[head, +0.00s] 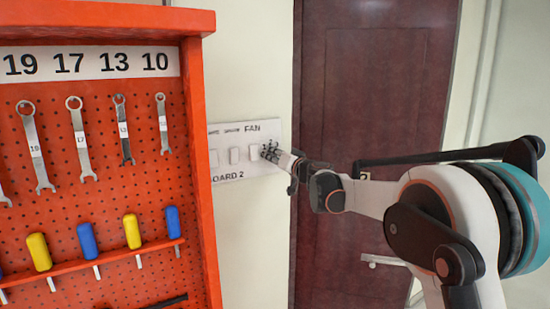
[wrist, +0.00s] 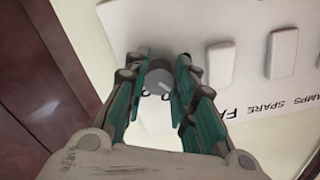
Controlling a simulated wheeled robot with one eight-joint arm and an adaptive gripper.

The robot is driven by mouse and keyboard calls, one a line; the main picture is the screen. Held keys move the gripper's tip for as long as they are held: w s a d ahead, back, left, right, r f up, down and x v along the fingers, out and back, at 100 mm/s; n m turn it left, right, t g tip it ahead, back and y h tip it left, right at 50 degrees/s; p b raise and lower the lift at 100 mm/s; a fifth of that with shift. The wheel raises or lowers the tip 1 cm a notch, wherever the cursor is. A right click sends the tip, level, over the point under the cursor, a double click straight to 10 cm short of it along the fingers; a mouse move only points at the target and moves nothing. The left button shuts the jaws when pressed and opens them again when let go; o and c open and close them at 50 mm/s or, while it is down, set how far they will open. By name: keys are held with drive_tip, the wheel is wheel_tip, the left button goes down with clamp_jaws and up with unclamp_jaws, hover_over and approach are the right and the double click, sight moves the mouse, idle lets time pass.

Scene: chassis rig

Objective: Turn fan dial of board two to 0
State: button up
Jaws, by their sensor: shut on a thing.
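The white board two (head: 230,177) is on the cream wall, with "FAN" printed at its upper right and "BOARD 2" at its lower edge. My gripper (head: 272,153) is at the board's right end, under the "FAN" label, and hides the dial there. In the wrist view the round grey fan dial (wrist: 160,76) sits between the two green-lined fingers of my gripper (wrist: 158,85), which are shut on it. A light pointer line shows on the dial's face. The dial's setting cannot be read, as the fingers cover most of the marks around it.
White switches (head: 235,155) are left of the dial on the board. An orange pegboard (head: 110,210) with wrenches and yellow and blue handled tools stands close at left. A dark red door (head: 370,90) with a handle is right of the board, behind my arm.

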drive_tip(key=n, duration=0.6)
drive_tip(key=shift+d+f+b, duration=0.1)
drive_tip(key=shift+b, duration=0.2)
drive_tip(key=n, duration=0.5)
drive_tip(key=shift+w, duration=0.1)
drive_tip(key=shift+n, duration=0.5)
drive_tip(key=o, duration=1.1)
drive_tip(key=shift+c, duration=0.2)
drive_tip(key=shift+d, duration=0.1)
drive_tip(key=v, duration=1.2)
